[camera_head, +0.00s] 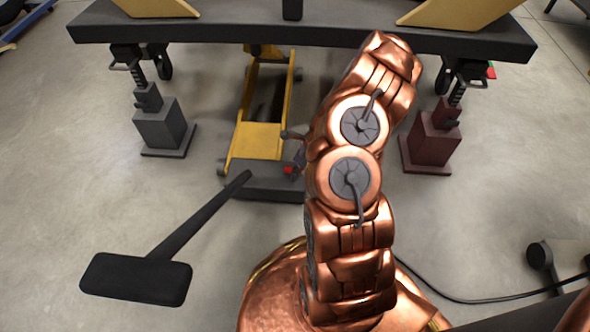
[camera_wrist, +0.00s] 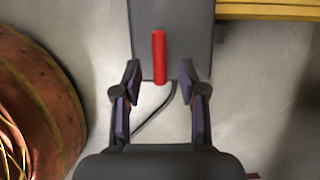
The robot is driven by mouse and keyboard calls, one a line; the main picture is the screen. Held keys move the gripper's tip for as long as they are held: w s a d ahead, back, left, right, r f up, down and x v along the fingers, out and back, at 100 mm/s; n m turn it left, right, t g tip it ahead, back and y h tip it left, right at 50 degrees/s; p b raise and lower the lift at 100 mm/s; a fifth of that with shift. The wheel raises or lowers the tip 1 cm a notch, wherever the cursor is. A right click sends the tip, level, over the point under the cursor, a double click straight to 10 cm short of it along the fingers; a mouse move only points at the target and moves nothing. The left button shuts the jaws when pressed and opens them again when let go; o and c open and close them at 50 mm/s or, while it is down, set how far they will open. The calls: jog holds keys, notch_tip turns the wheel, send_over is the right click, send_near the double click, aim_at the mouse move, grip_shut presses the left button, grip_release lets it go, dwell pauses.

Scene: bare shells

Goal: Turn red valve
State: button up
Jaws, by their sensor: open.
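The red valve (camera_wrist: 159,50) shows in the wrist view as an upright red bar in front of a dark grey block (camera_wrist: 200,30). A small red part (camera_head: 288,170), which appears to be the same valve, shows in the head view at the right end of the dark foot of the yellow frame, partly hidden by my arm. My gripper (camera_wrist: 160,68) is open in the wrist view, its fingers on either side of the bar's lower end in the picture. I cannot tell how deep the bar lies between them; no contact shows. In the head view my arm mostly hides the gripper.
A yellow jack-like frame (camera_head: 262,95) stands under a dark beam (camera_head: 330,38). A grey stand (camera_head: 160,128) and a dark red stand (camera_head: 430,140) flank it. A black pedal-like bar (camera_head: 140,280) reaches out at lower left. A black cable (camera_head: 460,298) lies at right. Open floor lies between.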

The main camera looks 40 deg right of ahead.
jog(key=shift+b+x, duration=0.5)
jog(key=shift+x, duration=1.05)
grip_shut()
